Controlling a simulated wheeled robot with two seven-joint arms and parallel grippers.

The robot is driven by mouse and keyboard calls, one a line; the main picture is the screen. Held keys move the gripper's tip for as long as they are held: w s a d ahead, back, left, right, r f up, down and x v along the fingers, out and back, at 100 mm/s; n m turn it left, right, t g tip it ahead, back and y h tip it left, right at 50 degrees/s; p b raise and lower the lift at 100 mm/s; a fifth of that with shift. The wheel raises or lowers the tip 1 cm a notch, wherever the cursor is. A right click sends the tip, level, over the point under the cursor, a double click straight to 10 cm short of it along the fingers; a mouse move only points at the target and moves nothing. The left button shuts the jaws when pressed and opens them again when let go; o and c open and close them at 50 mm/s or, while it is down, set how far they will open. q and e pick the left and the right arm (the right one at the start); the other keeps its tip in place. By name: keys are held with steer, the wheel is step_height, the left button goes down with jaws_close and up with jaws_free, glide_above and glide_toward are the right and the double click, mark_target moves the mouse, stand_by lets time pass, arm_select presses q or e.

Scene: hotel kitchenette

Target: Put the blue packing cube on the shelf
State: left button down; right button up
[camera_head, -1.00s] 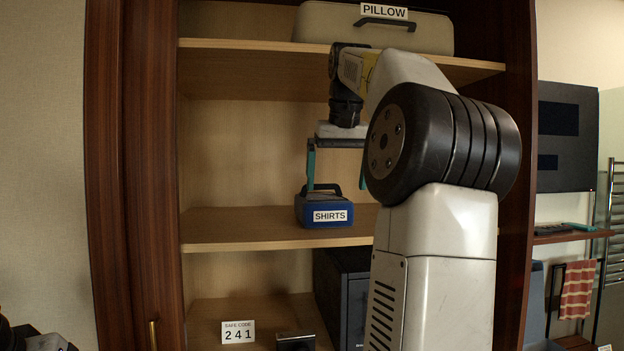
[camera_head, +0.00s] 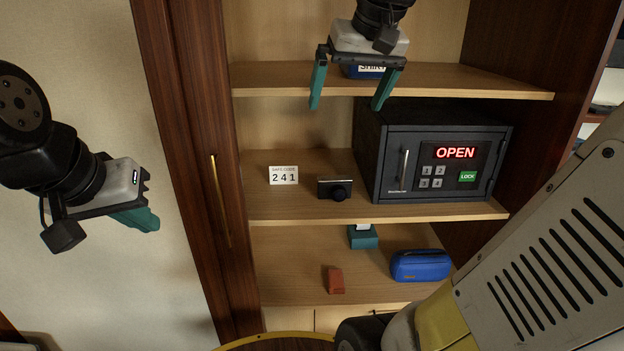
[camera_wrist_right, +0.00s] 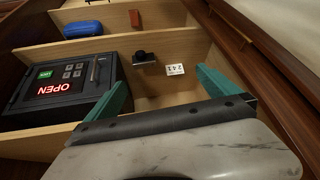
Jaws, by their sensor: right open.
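The blue packing cube (camera_head: 352,74), labelled SHIRTS, sits on the wooden shelf (camera_head: 270,78) above the safe. In the head view it is mostly hidden behind my right gripper. My right gripper (camera_head: 348,106) is open and empty, pointing down in front of that shelf, apart from the cube. In the right wrist view the open jaws (camera_wrist_right: 160,82) have nothing between them; the cube does not show there. My left gripper (camera_head: 135,220) hangs at the left in front of the wall. Its fingers overlap from this side, so their opening cannot be judged.
A dark safe (camera_head: 383,155) reading OPEN, a black camera (camera_head: 330,187) and a code card (camera_head: 283,175) stand on the shelf below. Lower down are a blue pouch (camera_head: 420,266), a teal item (camera_head: 363,238) and a red item (camera_head: 336,280). A wooden door panel (camera_head: 185,130) borders the left.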

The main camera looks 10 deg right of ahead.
steer(key=s+a+f, duration=0.3)
steer(key=s+f, duration=0.1)
steer(key=f, duration=0.3)
steer(key=s+a+f+n+y, duration=0.1)
steer(key=s+a+f, duration=0.2)
steer(key=s+f, duration=0.2)
steer(key=shift+s+a+f, duration=0.25)
steer(key=shift+a+f, duration=0.05)
steer(key=shift+f, duration=0.65)
